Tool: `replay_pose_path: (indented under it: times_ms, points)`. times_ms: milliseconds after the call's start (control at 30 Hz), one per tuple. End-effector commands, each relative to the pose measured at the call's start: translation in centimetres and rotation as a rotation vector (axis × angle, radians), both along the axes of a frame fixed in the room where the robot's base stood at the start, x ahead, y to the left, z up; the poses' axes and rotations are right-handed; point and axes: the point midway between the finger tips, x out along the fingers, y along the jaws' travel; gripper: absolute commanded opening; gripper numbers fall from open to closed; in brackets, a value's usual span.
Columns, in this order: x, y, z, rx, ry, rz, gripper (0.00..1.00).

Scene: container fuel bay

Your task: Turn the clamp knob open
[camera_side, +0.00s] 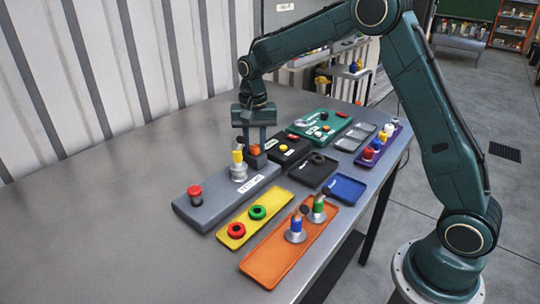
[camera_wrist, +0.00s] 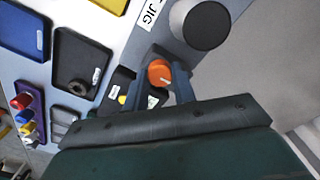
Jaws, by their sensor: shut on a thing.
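The orange clamp knob (camera_side: 255,149) sits at the far end of the grey jig (camera_side: 205,205), on a dark block. It also shows as an orange disc with a pale mark in the wrist view (camera_wrist: 159,72). My gripper (camera_side: 254,147) points down over the knob, its two fingers on either side of it. In the wrist view my gripper (camera_wrist: 160,80) is shut on the knob, which lies between the fingertips. The fingers partly hide the knob's base in the side view.
Close beside the knob a yellow part with a dark top (camera_side: 238,156) stands in a silver holder on the jig. A red button (camera_side: 195,191) is at the jig's near end. Yellow (camera_side: 235,228) and orange (camera_side: 268,262) trays lie alongside. The table's left is clear.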

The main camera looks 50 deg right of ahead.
Motion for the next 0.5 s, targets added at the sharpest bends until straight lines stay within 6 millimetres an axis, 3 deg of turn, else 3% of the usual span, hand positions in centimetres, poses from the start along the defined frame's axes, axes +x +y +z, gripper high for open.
replay_pose_path:
  times_ms: [433,467,500]
  points:
    - [0.09,-0.04,0.18,-0.001,-0.005,-0.016,0.04]
    - [0.09,-0.04,0.18,-0.001,-0.005,-0.016,0.32]
    - [0.09,-0.04,0.17,-0.001,-0.005,-0.016,0.4]
